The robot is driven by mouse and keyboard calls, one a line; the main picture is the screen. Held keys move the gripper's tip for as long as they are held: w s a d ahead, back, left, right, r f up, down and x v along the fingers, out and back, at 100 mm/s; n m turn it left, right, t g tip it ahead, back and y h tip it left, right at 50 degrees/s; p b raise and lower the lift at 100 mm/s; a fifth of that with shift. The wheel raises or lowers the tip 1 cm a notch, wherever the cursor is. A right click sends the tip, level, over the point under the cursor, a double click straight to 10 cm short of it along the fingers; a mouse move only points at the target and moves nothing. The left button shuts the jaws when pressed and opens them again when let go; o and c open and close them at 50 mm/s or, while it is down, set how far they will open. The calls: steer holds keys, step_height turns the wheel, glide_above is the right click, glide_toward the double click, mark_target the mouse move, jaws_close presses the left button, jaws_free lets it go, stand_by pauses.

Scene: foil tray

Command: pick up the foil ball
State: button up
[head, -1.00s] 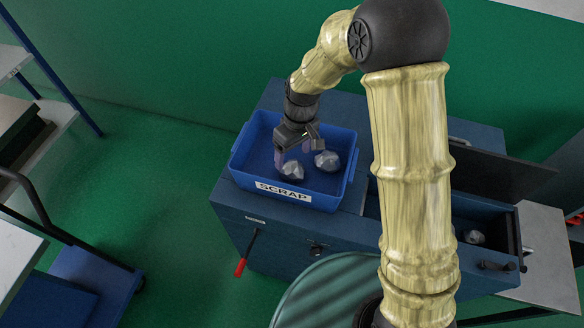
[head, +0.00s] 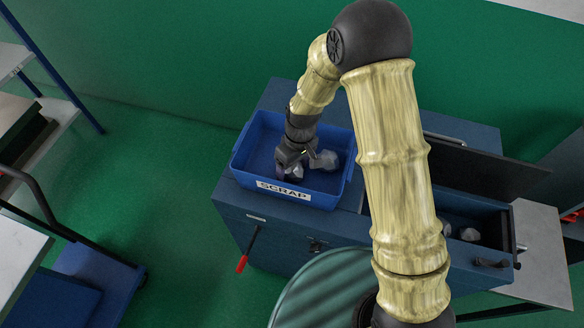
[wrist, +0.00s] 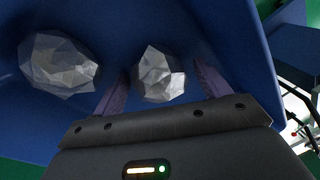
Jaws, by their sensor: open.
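Two crumpled, faceted silver foil balls lie in the blue bin labelled SCRAP (head: 239,162). One foil ball (head: 294,172) is right at my gripper (head: 295,166), partly covered by it in the head view. My gripper is open, low inside the bin. The other foil ball (head: 324,161) lies just to the right; it also shows at left in the wrist view (wrist: 58,65).
The bin stands on a dark blue bench (head: 230,196). More foil pieces (head: 468,234) lie in an open compartment (head: 495,222) at right, beside a raised dark lid (head: 480,168). A red-tipped lever (head: 242,263) hangs on the bench front. The bin walls surround my gripper closely.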

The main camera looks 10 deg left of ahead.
steer(key=shift+c, duration=0.5)
steer(key=c, duration=1)
step_height(320, 180, up, 10)
steer(key=b, duration=0.2)
